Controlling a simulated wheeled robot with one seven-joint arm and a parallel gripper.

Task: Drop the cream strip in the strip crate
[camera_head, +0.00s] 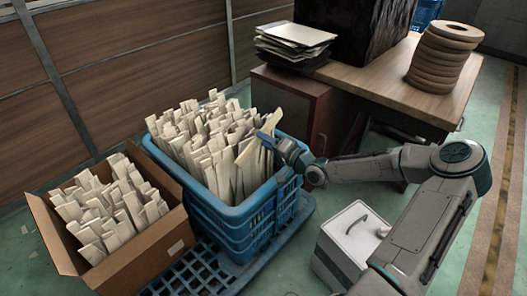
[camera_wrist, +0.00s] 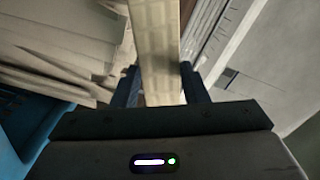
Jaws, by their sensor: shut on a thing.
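The strip crate is a blue plastic crate (camera_head: 238,216) in the middle of the head view, packed with several upright cream strips. My gripper (camera_head: 268,139) is over the crate's right side, close to its strips. In the wrist view, my gripper (camera_wrist: 160,86) is shut on a cream strip (camera_wrist: 157,45) that runs up between the two dark fingers. The lower end of the held strip is hidden.
A cardboard box (camera_head: 150,265) full of similar strips stands left of the crate. A blue pallet (camera_head: 190,275) lies under the crate. A wooden table (camera_head: 385,85) with stacked rings (camera_head: 443,58) is behind my arm. A white container (camera_head: 352,240) stands at the right.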

